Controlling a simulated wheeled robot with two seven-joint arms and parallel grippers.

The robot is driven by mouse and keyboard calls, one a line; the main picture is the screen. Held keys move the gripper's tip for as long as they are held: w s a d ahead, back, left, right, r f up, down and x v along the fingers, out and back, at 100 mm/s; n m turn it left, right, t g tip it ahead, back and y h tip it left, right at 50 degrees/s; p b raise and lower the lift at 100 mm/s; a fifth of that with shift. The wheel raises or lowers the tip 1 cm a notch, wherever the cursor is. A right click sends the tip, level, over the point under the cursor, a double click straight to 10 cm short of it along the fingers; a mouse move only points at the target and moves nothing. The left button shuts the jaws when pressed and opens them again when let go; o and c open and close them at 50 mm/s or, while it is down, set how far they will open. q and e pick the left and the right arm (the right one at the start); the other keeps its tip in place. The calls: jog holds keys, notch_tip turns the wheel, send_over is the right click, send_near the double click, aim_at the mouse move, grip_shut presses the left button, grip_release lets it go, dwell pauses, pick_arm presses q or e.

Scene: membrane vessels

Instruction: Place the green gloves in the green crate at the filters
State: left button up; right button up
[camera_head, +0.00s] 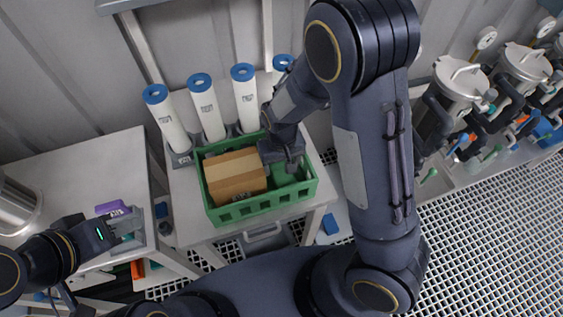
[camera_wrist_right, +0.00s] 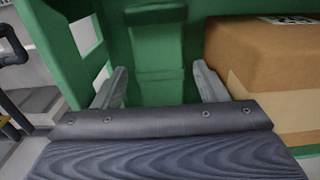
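The green crate (camera_head: 262,207) stands on the light bench in front of the filters (camera_head: 207,108), a row of white cylinders with blue caps. My right gripper (camera_head: 288,168) reaches down into the right part of the crate. In the right wrist view its two grey fingers (camera_wrist_right: 160,88) are apart. A folded green thing (camera_wrist_right: 156,45), seemingly the green gloves, lies between and beyond them inside the crate, with slight gaps at the fingers. Its green matches the crate, so its outline is hard to tell. My left gripper (camera_head: 130,228) is open and empty at the left bench.
A cardboard box (camera_head: 236,175) fills the left part of the crate, close beside my right gripper. A purple thing (camera_head: 112,207) lies on the left bench (camera_head: 75,170) beside my left gripper. Metal vessels (camera_head: 462,80) with hoses stand at the right, above grated floor (camera_head: 490,240).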

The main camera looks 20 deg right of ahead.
aim_at(282, 170)
jog(key=shift+r, duration=0.35)
jog(key=shift+r+p, duration=0.6)
jog(key=shift+p, duration=0.2)
notch_tip(282, 170, up, 11)
jog(key=s+d+r+m+t+y, duration=0.1)
jog(key=s+d+r+t+y, duration=0.1)
jog(key=s, duration=0.6)
jog(key=s+d+r+m+t+y, duration=0.1)
jog(key=s+d+r+t, duration=0.2)
jog(key=s+d+r, duration=0.2)
jog(key=s+r, duration=0.2)
jog(key=s, duration=0.1)
jog(key=shift+s+d+t+y, duration=0.2)
jog(key=shift+d+t+y, duration=0.15)
jog(key=shift+t+y, duration=0.05)
